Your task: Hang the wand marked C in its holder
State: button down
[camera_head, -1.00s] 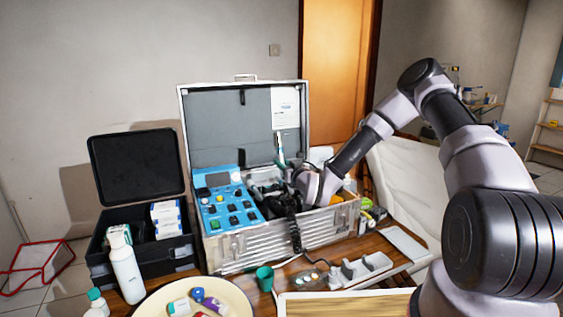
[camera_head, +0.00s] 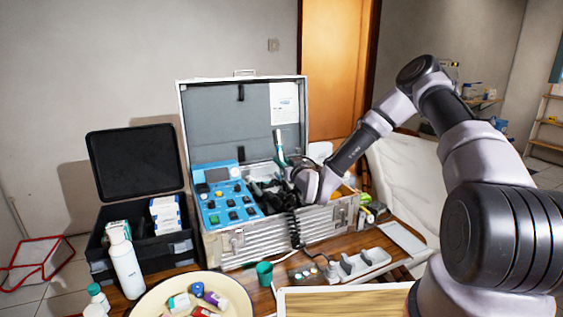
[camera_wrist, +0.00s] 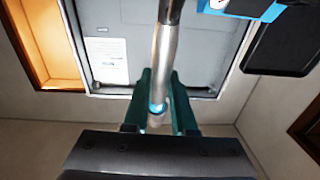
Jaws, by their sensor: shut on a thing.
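My gripper (camera_wrist: 156,106) is shut on a wand (camera_wrist: 163,62) in the wrist view. The wand has a silvery-white shaft with a light-blue ring between the green fingers. In the head view the wand (camera_head: 279,140) stands nearly upright in front of the open case lid, above my gripper (camera_head: 283,161). The silver case (camera_head: 265,242) is open, with a blue control panel (camera_head: 222,195) in its left part and dark fittings (camera_head: 268,192) to the right of the panel. I cannot make out the letter on the wand or which fitting is its holder.
A black box (camera_head: 185,254) with an open lid stands left of the case. A white bottle (camera_head: 126,266), a round cream tray (camera_head: 243,303), a green cup (camera_head: 264,274) and a grey-white rack (camera_head: 358,263) stand in front. The raised case lid (camera_head: 215,130) is close behind the wand.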

jog(key=shift+f, duration=0.1)
jog(key=shift+s+d+f, duration=0.1)
jog(key=shift+s+f, duration=0.1)
jog(key=shift+f, duration=0.4)
jog(key=shift+s+d+f, duration=0.1)
jog(key=shift+s+f, duration=0.15)
jog(key=shift+f, duration=0.4)
jog(key=shift+s+d+f, duration=0.1)
jog(key=shift+s+f, duration=0.1)
jog(key=shift+f, duration=0.4)
jog(key=shift+s+d+f, duration=0.1)
jog(key=shift+s+f, duration=0.15)
jog(key=shift+f, duration=0.45)
jog(key=shift+s+d+f, duration=0.1)
jog(key=shift+s+f, duration=0.1)
jog(key=shift+f, duration=0.45)
jog(key=c, duration=0.6)
grip_release()
jog(key=shift+c, duration=0.2)
